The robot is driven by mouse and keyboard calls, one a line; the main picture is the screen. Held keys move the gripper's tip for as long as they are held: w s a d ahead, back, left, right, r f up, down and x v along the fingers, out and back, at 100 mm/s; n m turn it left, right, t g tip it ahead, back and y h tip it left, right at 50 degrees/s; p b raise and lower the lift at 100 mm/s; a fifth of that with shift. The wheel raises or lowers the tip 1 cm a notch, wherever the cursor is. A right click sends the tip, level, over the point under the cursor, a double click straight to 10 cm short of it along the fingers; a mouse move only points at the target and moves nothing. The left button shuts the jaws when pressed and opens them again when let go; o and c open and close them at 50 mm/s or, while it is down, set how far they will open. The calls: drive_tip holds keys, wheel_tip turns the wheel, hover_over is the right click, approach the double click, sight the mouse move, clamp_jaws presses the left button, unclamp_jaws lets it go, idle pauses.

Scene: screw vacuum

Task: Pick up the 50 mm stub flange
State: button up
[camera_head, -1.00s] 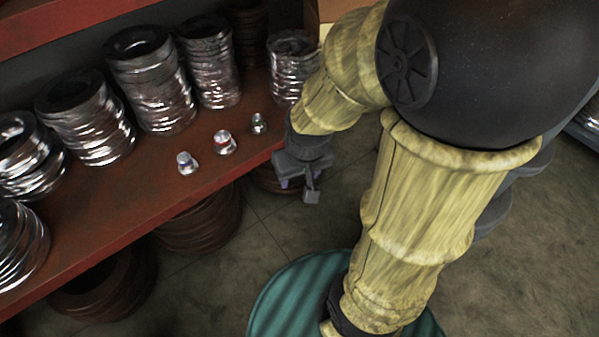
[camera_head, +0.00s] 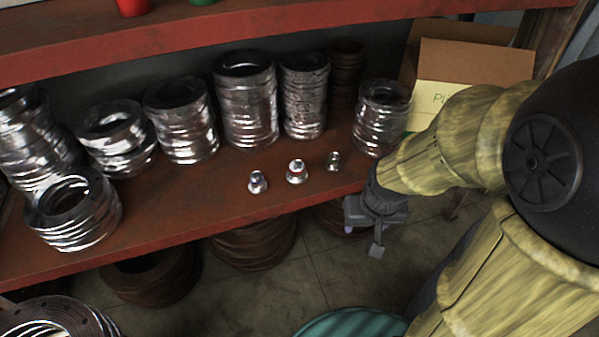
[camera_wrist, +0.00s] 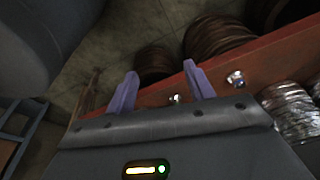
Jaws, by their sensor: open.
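Three small shiny metal stub flanges stand in a row near the front edge of the red shelf (camera_head: 150,222): a left one (camera_head: 257,182), a middle one (camera_head: 296,171) that looks largest, and a right one (camera_head: 333,161) that looks smallest. No size marks are readable, so I cannot tell which is 50 mm. My gripper (camera_head: 364,240) is open and empty, in front of the shelf edge and right of the flanges. In the wrist view, two flanges (camera_wrist: 176,99) (camera_wrist: 236,78) show beyond my spread fingers (camera_wrist: 160,86); the third is not visible there.
Stacks of shiny metal rings (camera_head: 248,105) stand behind the flanges, and one (camera_head: 381,118) stands close behind my gripper. An upper shelf board (camera_head: 200,35) runs above. A cardboard box (camera_head: 475,62) is at back right. Brown rings (camera_head: 255,245) lie below the shelf.

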idle(0.3)
drive_tip(key=o, duration=0.3)
drive_tip(key=shift+o, duration=0.7)
drive_tip(key=w+a+f+m+t, duration=0.1)
drive_tip(key=w+a+f+t, duration=0.1)
drive_tip(key=w+a, duration=0.4)
drive_tip(key=w+f, duration=0.1)
drive_tip(key=w, duration=0.4)
drive_tip(key=shift+a+m+y, duration=0.3)
drive_tip(key=shift+a+y, duration=0.1)
drive_tip(key=m+t+h, duration=0.4)
drive_tip(key=t+h, duration=0.3)
approach(298, 166)
drive_tip(key=v, duration=0.5)
drive_tip(key=shift+d+r, duration=0.1)
drive_tip(key=shift+r, duration=0.1)
drive_tip(key=b+x, duration=0.1)
drive_tip(key=x, duration=1.1)
drive_tip(key=shift+f, duration=0.2)
